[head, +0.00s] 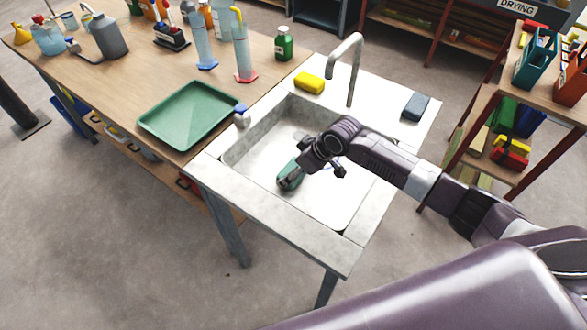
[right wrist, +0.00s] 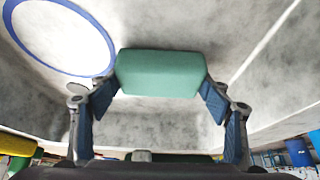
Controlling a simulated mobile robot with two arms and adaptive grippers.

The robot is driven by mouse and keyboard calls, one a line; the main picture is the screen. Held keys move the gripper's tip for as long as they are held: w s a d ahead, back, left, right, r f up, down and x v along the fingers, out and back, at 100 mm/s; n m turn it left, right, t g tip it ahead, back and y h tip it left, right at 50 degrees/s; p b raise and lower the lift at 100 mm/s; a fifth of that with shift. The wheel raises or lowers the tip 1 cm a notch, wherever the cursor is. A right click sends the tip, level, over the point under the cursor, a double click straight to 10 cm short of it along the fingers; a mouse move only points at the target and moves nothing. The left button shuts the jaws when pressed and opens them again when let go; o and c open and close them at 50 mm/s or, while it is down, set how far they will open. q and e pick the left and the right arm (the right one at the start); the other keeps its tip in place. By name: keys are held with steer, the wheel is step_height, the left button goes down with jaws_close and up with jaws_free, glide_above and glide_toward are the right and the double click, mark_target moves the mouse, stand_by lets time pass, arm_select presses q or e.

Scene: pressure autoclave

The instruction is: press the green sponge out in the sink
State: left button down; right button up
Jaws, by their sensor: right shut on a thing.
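The sink (head: 265,217) is a pale basin set in the end of the bench, with a tall tap (head: 354,75) at its far edge. My right gripper (head: 292,177) reaches into the basin from the right and is shut on the green sponge (head: 287,167). In the right wrist view the sponge (right wrist: 160,73) sits level between the two blue-padded fingers, its sides touching both. I cannot tell whether the sponge touches the basin floor. My left gripper is in neither view.
A yellow sponge (head: 309,82) lies on the sink's back rim, and a blue-grey block (head: 415,107) lies right of the tap. A green tray (head: 152,123) is on the wooden bench to the left. A blue ring (right wrist: 8,22) shows on the pale surface in the wrist view.

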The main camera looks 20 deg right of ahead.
steer(key=shift+s+f, duration=0.15)
steer(key=shift+f, duration=0.3)
stand_by(0.6)
step_height(320, 180, up, 7)
steer(key=p, duration=0.7)
steer(key=shift+r, duration=0.1)
stand_by(0.5)
